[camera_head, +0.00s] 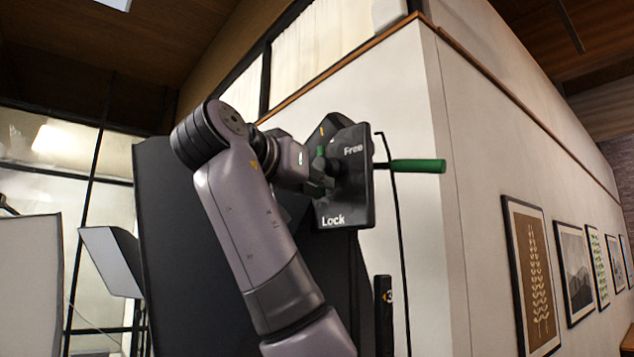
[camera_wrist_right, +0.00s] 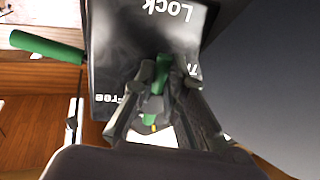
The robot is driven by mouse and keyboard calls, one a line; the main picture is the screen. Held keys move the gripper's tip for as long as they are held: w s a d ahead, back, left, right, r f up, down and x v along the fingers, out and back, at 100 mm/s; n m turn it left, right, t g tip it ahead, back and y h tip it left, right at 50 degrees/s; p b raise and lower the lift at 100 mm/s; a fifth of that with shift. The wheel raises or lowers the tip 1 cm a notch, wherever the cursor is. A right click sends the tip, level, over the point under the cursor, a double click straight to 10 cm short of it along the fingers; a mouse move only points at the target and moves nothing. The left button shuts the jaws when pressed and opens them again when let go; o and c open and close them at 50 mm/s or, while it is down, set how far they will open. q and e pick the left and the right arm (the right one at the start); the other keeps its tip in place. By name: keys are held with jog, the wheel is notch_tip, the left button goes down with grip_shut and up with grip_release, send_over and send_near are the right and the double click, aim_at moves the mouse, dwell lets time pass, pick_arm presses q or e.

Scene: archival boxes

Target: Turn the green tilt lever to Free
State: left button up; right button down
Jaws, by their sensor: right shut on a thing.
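A black panel (camera_head: 357,188) carries the white words Free at its upper right and Lock at its lower left. The panel (camera_wrist_right: 112,55) shows upside down in the right wrist view. My right gripper (camera_head: 325,170) is at the panel's face, shut on the small green tilt lever (camera_wrist_right: 160,76). The lever sits between the two fingers in the right wrist view. In the head view the gripper hides most of the lever, and I cannot tell which word it points at. My left gripper is in neither view.
A green bar handle (camera_head: 418,166) sticks out to the right of the panel, with a thin black rod hanging beside it. A white wall (camera_head: 480,190) with framed pictures (camera_head: 530,275) runs off to the right. A large dark panel (camera_head: 165,240) stands behind my right arm.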

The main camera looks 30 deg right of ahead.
jog(key=shift+s+n, duration=0.1)
jog(key=shift+n, duration=0.3)
jog(key=n, duration=0.1)
jog(key=s+n, duration=0.1)
jog(key=n, duration=0.2)
jog(key=shift+s+d+r+g+y, duration=0.1)
jog(key=shift+s+r+g+y, duration=0.05)
jog(key=shift+r+g+y, duration=0.2)
jog(key=n, duration=0.1)
jog(key=n+p, duration=0.1)
jog(key=n, duration=0.1)
jog(key=s+r+n+g, duration=0.1)
jog(key=n, duration=0.1)
jog(key=shift+d+y, duration=0.15)
jog(key=shift+y, duration=0.1)
jog(key=n, duration=0.1)
jog(key=r+n+g+p, duration=0.1)
jog(key=n, duration=0.1)
jog(key=shift+s, duration=0.2)
jog(key=shift+r+n+g, duration=0.15)
jog(key=shift+n+g, duration=0.1)
jog(key=shift+n, duration=0.45)
jog(key=shift+r+n+g, duration=0.15)
jog(key=shift+n+g, duration=0.05)
jog(key=shift+n, duration=0.5)
